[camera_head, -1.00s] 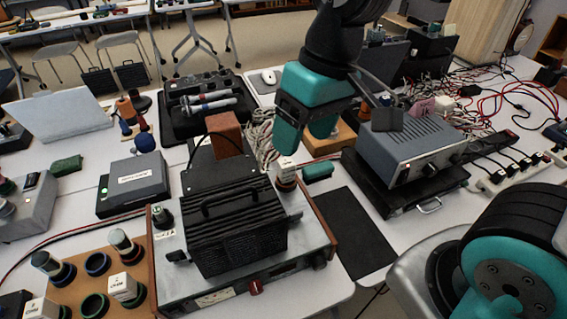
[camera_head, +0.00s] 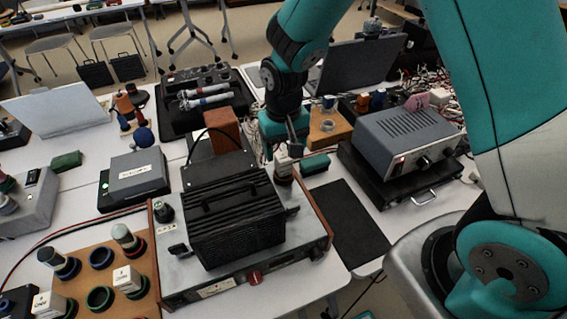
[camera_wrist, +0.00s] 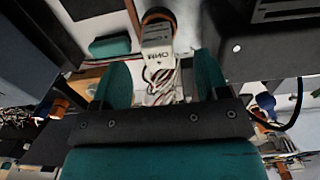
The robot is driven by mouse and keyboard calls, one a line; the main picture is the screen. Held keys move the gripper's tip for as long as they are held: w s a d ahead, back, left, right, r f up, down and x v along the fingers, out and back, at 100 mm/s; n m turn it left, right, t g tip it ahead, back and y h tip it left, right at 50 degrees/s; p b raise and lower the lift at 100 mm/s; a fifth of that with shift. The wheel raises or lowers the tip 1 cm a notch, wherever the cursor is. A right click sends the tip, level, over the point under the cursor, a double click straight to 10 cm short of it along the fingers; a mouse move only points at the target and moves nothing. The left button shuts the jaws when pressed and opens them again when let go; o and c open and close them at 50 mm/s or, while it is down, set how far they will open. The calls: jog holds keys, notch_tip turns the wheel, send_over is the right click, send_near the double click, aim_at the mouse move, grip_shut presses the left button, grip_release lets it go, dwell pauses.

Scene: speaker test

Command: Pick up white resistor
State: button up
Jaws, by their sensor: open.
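The white resistor (camera_wrist: 157,50) is a white block with dark "OHM" lettering on a dark base with an orange ring. In the head view the white resistor (camera_head: 283,164) stands upright at the back right corner of the instrument box (camera_head: 318,225). My gripper (camera_wrist: 162,75) is open, with its teal fingers either side of the lower part of the block in the wrist view. I cannot tell whether they touch it or how deep they reach. In the head view my gripper (camera_head: 285,138) points down just above the block, partly hiding it.
A black ribbed unit (camera_head: 235,220) stands on the instrument box, close to the resistor. A reddish-brown block (camera_head: 222,130) and a green block (camera_head: 315,164) are nearby. Similar white blocks (camera_head: 127,279) sit on a wooden board at lower left. A grey power unit (camera_head: 405,135) stands right.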

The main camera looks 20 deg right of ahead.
aim_at(284, 156)
jog(key=shift+f, duration=0.8)
jog(key=shift+w+d+f+p, duration=0.15)
jog(key=shift+f+p, duration=0.1)
jog(key=shift+f, duration=0.65)
jog(key=shift+w+f+p, duration=0.2)
jog(key=shift+f+p, duration=0.05)
jog(key=shift+f, duration=0.65)
jog(key=shift+w+d+f+p, duration=0.15)
jog(key=shift+f+p, duration=0.1)
jog(key=shift+f, duration=0.65)
jog(key=shift+a, duration=0.1)
jog(key=shift+c, duration=0.5)
jog(key=c, duration=0.9)
